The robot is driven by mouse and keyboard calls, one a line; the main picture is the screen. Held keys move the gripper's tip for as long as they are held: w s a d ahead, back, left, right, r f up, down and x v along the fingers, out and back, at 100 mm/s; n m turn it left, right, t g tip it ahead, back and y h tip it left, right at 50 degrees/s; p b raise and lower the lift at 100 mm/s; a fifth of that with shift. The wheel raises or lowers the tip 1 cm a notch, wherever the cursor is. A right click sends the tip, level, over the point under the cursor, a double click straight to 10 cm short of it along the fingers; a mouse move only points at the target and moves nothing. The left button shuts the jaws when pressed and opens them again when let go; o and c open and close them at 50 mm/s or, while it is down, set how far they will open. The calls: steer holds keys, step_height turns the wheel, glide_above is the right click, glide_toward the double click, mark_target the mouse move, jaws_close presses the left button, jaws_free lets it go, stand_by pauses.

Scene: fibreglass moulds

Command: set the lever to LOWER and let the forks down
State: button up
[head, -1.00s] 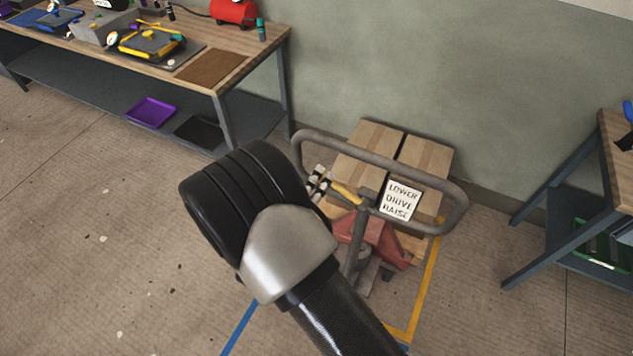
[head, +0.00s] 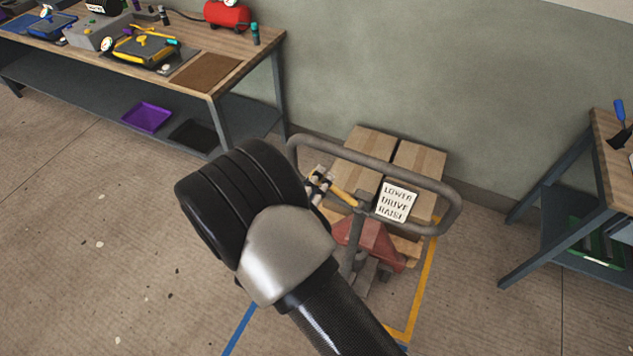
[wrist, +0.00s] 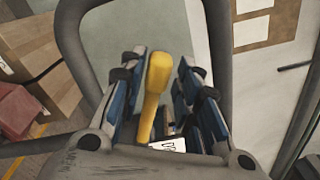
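The yellow lever (head: 343,195) sits inside the looped grey handle (head: 451,218) of a pallet truck with a red body (head: 372,241). A white sign (head: 396,201) on the handle reads LOWER, DRIVE, RAISE from top to bottom. My gripper (head: 319,184) is at the lever's left end, partly hidden by my wrist. In the wrist view, the lever (wrist: 157,85) stands between the blue-padded fingers of my gripper (wrist: 158,88). The fingers are open, with a gap on each side of the lever. The forks are hidden under the load.
Cardboard boxes (head: 374,158) are loaded beyond the handle, near the wall. A workbench (head: 245,82) with moulds stands at upper left and another bench (head: 606,180) at right. Yellow floor tape (head: 423,285) runs beside the load. The floor (head: 90,240) at left is clear.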

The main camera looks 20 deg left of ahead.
steer(key=shift+o, duration=0.7)
steer(key=s+a, duration=0.1)
steer(key=s, duration=1.1)
steer(key=shift+a, duration=0.1)
